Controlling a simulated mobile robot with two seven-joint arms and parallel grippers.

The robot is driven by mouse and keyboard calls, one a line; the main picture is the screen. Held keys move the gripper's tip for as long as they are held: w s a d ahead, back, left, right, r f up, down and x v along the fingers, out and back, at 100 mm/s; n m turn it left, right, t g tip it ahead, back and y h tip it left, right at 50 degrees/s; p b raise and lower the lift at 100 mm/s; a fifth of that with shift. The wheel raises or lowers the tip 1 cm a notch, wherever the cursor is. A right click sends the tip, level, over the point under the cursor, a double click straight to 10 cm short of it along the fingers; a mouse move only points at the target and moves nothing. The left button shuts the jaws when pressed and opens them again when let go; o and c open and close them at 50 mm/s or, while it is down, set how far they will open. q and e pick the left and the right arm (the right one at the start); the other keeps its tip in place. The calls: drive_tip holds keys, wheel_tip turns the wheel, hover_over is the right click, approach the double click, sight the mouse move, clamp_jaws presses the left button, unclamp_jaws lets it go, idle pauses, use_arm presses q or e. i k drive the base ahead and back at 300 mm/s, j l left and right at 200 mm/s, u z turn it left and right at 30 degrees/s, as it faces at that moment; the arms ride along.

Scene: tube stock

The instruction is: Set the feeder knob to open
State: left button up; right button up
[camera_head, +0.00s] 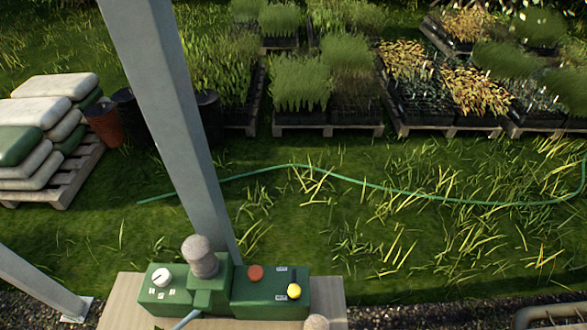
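A green machine box (240,306) stands on a pale board at the bottom centre. On its left part is a round white knob (161,276) with small white labels below and beside it; its pointer direction is too small to read. A red button (255,272) and a lever with a yellow ball (293,291) are on the right part, with small labels beside the lever. A grey speckled cylinder (200,258) rises from the box between the knob and the red button. Neither of my grippers shows in the head view.
A grey post (172,110) rises behind the box; another slanting post (40,285) stands at left. Stacked sacks (50,112) lie on a pallet. Plant trays (310,90) fill the back. A green hose (350,178) crosses the grass. The pale board (330,290) edges the box.

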sight(295, 290)
drive_tip(key=k, duration=0.35)
drive_tip(key=i+j+z, duration=0.15)
drive_tip(key=z, duration=0.25)
drive_tip(key=i+j+z, duration=0.2)
drive_tip(key=z, duration=0.15)
drive_tip(key=i+j+z, duration=0.15)
drive_tip(key=z, duration=0.25)
drive_tip(key=j, duration=0.1)
